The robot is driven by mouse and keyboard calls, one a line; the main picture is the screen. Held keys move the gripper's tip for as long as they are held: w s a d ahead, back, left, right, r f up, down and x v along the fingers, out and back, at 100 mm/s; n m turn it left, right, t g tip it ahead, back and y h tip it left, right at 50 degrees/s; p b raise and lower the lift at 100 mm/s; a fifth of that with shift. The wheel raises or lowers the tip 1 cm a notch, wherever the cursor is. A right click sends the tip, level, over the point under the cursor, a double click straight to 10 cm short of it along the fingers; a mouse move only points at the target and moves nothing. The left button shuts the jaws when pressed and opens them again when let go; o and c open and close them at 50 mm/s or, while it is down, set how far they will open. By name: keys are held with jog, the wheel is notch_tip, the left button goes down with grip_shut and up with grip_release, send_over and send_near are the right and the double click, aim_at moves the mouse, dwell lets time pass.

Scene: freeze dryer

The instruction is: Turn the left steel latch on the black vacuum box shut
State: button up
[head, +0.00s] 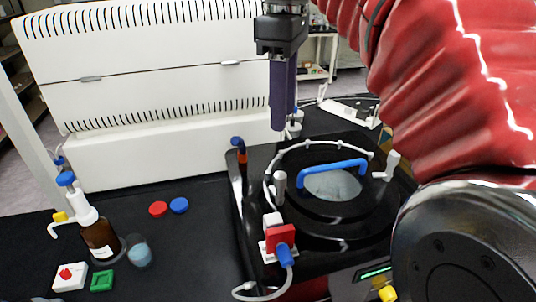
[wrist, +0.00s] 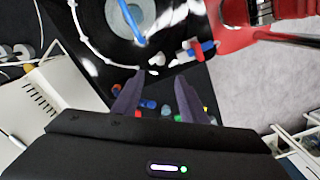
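The black vacuum box (head: 245,212) stands right of centre in the head view, with a round lid and a blue handle (head: 333,167). The left steel latch (head: 279,183) is a short, pale grey, upright knob at the lid's left edge. Another latch (head: 390,165) sits at the lid's right edge. My gripper (head: 278,126) points down, above and behind the left latch, apart from it. In the wrist view its two purple fingers (wrist: 158,90) are spread with nothing held between them. A small pale piece near the lid there may be the left latch; I cannot be sure.
A red-and-blue valve (head: 280,240) with a white hose stands at the box's front left. A white slotted panel (head: 150,80) stands behind. My red arm covers the right.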

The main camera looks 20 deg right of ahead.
aim_at(281, 174)
jog(key=shift+f, duration=0.1)
notch_tip(281, 174, down, 14)
jog(key=shift+r, duration=0.15)
dwell(0.7)
jog(key=shift+c, duration=0.4)
grip_shut()
